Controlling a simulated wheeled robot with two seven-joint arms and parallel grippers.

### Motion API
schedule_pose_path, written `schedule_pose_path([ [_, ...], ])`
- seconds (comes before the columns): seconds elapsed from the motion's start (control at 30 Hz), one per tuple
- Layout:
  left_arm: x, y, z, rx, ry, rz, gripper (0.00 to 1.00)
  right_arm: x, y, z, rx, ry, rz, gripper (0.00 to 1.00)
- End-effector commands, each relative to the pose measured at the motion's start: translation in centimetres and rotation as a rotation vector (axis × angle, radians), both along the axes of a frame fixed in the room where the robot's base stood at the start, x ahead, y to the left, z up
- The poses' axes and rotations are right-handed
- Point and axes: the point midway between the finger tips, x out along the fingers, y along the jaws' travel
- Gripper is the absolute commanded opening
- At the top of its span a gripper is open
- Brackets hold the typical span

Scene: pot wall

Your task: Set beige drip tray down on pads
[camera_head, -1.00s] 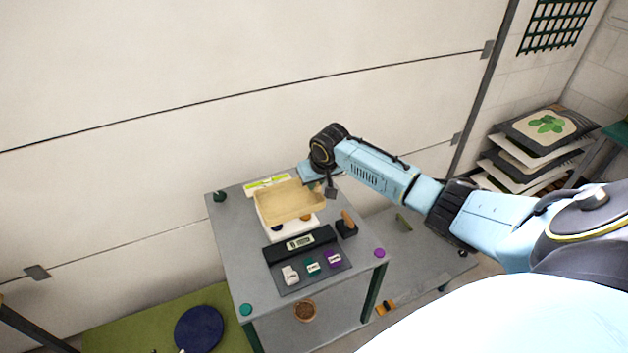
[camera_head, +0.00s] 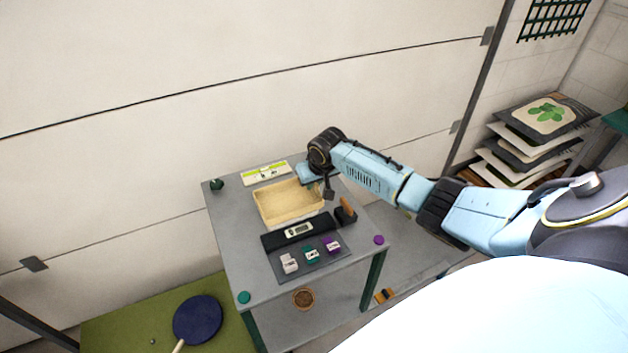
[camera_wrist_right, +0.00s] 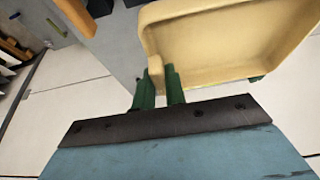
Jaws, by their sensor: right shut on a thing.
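The beige drip tray (camera_head: 284,217) is a shallow rectangular tray over the back half of the grey table. My right gripper (camera_head: 323,190) is at its right end. In the right wrist view, the green fingers (camera_wrist_right: 160,86) are shut on a small tab at the edge of the tray (camera_wrist_right: 225,40). The tray looks about level and hides what lies under it, pads included. I cannot tell whether it touches the surface below. My left gripper is out of view.
A black bar with a display (camera_head: 299,231) lies just in front of the tray, then a dark mat with three small blocks (camera_head: 312,255). A black holder with a wooden piece (camera_head: 346,213) stands close right. A white-green card (camera_head: 266,173) lies behind.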

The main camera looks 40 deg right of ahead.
Motion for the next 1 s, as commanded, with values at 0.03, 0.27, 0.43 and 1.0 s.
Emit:
schedule_pose_path([
  [0.03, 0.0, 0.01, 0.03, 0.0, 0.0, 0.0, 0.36, 0.02, 0.02, 0.06, 0.001, -0.001, 0.0, 0.0],
  [0.27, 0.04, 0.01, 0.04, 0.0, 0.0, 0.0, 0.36, 0.03, 0.02, 0.07, 0.001, -0.001, 0.0, 0.0],
  [0.43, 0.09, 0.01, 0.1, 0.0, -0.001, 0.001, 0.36, 0.02, 0.04, -0.08, 0.001, 0.0, -0.001, 0.0],
  [1.0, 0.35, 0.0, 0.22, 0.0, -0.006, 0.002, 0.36, 0.03, 0.03, -0.53, 0.001, -0.001, -0.001, 0.0],
])
